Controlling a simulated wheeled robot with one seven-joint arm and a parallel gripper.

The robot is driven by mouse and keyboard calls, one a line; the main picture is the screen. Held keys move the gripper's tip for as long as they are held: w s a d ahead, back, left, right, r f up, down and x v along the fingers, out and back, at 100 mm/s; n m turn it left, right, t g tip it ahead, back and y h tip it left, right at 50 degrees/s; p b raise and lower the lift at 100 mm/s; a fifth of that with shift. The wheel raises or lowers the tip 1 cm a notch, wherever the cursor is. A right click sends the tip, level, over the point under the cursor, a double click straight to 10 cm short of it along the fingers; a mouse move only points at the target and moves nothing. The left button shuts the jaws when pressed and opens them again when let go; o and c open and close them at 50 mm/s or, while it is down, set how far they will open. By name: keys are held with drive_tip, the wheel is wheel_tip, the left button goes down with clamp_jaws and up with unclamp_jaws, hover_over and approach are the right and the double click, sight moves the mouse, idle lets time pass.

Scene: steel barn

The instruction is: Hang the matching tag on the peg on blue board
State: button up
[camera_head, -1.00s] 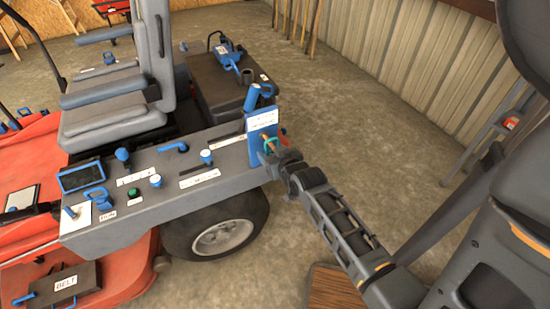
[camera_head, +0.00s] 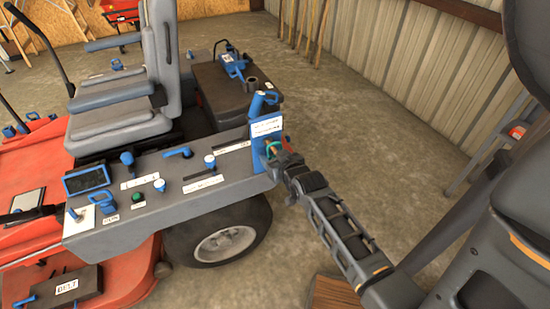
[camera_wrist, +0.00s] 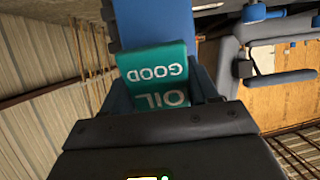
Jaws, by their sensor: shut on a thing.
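The blue board (camera_head: 266,128) stands upright at the right end of the machine's grey console, with a white label on its upper part. In the wrist view the board (camera_wrist: 150,25) is behind the held tag. My gripper (camera_head: 273,151) is shut on a green tag (camera_wrist: 155,70), whose white letters read "OIL GOOD" upside down. In the head view the tag shows only as a small green patch against the board's lower face. The peg cannot be made out clearly; the tag and gripper cover that area. I cannot tell whether the tag touches the peg.
The grey console (camera_head: 150,212) carries several blue knobs, levers and labels left of the board. A grey seat (camera_head: 120,122) and a dark box with a blue tool (camera_head: 233,63) lie beyond. A rear wheel (camera_head: 224,244) is below. Concrete floor on the right is open.

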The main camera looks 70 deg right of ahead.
drive_tip(key=shift+w+d+f, duration=0.1)
drive_tip(key=shift+w+f, duration=0.3)
drive_tip(key=shift+f, duration=0.1)
drive_tip(key=o, duration=1.1)
drive_tip(key=shift+s, duration=0.1)
drive_tip(key=s+a+r+n+t+y, duration=0.1)
drive_tip(key=s+a+r+n, duration=0.15)
drive_tip(key=a, duration=0.55)
drive_tip(key=s+a+r+n+t+y, duration=0.1)
drive_tip(key=s+a+r+t, duration=0.15)
drive_tip(key=a, duration=0.45)
drive_tip(key=s+a+r+n+y, duration=0.1)
drive_tip(key=s+a+r+y, duration=0.15)
drive_tip(key=a, duration=0.55)
drive_tip(key=s+a+r+n+t+y, duration=0.1)
drive_tip(key=s+a+r+y, duration=0.1)
drive_tip(key=s+a+r, duration=0.1)
drive_tip(key=s+a+r+n+y, duration=0.1)
drive_tip(key=s+a+r+n, duration=0.1)
drive_tip(key=a+r, duration=0.3)
drive_tip(key=s+a+r+n+t+y, duration=0.1)
drive_tip(key=s+a+r+n+y, duration=0.1)
drive_tip(key=s+a+r, duration=0.1)
drive_tip(key=shift+s+a+r+n+t+y, duration=0.2)
drive_tip(key=shift+a+r, duration=0.2)
drive_tip(key=shift+r, duration=0.15)
drive_tip(key=shift+s+a+r+n+t+y, duration=0.15)
drive_tip(key=shift+a+r, duration=0.2)
drive_tip(key=shift+r, duration=0.2)
